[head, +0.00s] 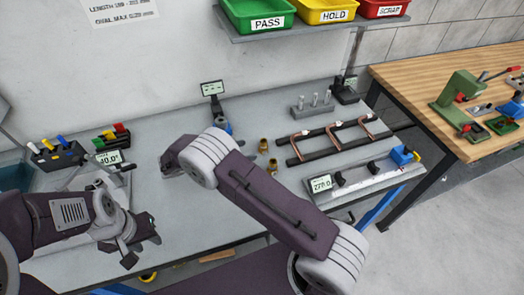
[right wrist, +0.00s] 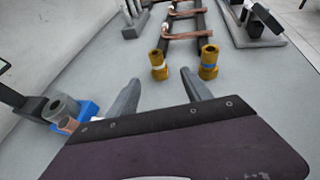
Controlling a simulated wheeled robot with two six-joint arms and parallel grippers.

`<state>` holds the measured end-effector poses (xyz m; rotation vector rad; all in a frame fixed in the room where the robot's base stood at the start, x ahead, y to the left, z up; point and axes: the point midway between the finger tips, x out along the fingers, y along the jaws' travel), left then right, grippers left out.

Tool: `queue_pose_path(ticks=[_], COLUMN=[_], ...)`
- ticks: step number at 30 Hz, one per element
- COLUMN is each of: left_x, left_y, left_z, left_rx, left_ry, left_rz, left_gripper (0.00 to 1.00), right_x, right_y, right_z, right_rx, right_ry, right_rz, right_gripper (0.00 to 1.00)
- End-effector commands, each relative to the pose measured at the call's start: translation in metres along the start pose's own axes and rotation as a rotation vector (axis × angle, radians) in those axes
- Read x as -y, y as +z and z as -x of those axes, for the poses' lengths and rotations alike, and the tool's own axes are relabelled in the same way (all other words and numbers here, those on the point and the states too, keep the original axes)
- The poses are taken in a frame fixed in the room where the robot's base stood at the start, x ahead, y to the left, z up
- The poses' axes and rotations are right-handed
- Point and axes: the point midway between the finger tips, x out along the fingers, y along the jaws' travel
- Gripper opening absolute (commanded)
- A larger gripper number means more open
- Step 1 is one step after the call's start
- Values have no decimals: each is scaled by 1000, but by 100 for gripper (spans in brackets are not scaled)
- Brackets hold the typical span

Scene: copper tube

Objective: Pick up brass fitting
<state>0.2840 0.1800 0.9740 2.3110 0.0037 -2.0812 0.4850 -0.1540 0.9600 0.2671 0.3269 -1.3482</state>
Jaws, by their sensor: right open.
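Two brass fittings stand upright on the grey bench; in the head view one (head: 263,145) is behind the other (head: 272,165). In the right wrist view the left fitting (right wrist: 158,66) stands ahead, within the gap between my right gripper's fingertips (right wrist: 158,80). The right fitting (right wrist: 208,62) is beyond and right of the right finger. Both fittings are apart from the fingers. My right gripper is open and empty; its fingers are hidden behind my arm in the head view. My left gripper (head: 140,247) hangs over the bench's front left, its fingers apart and empty.
Bent copper tubes (head: 335,138) lie on dark rails right of the fittings. A blue fixture (right wrist: 85,110) stands close left of my right gripper. A measuring rail with a display (head: 321,184) is in front. A shelf with bins (head: 262,18) hangs behind.

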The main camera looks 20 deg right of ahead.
Motion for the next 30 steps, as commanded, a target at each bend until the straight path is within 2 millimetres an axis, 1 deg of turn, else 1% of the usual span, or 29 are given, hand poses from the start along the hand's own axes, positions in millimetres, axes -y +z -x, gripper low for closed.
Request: queue_pose_path(ticks=[2, 5, 10, 12, 14, 16, 21, 23, 25, 30], left_x=[0, 0, 0, 0, 0, 0, 0, 0, 0, 0], left_y=[0, 0, 1, 1, 1, 1, 2, 2, 2, 2], left_z=[0, -1, -8, -9, -8, -11, -20, -21, -22, -21], left_rx=[0, -1, -1, 0, 0, -1, 0, 0, 0, 0], left_ry=[0, 0, 0, 0, 0, 0, 0, 0, 0, 0], left_rz=[0, 0, 0, 0, 0, 0, 0, 0, 0, 0], left_gripper=[36, 36, 36, 36, 36, 36, 36, 36, 36, 36], right_x=[-1, 0, 0, 0, -1, 0, -1, -1, -2, -2], right_y=[-1, -1, -2, -1, 0, 0, 1, 2, 2, 3], right_z=[1, -5, -33, -39, -40, -48, -80, -87, -91, -91], right_rx=[5, 4, 2, 3, 2, 1, 1, 1, 1, 0], right_ry=[5, 2, -1, 1, 1, -1, -2, -1, 1, 2], right_rz=[4, 2, 1, 1, 1, 0, -1, -1, -1, -1], right_gripper=[57, 57, 57, 57, 57, 57, 57, 57, 57, 57])
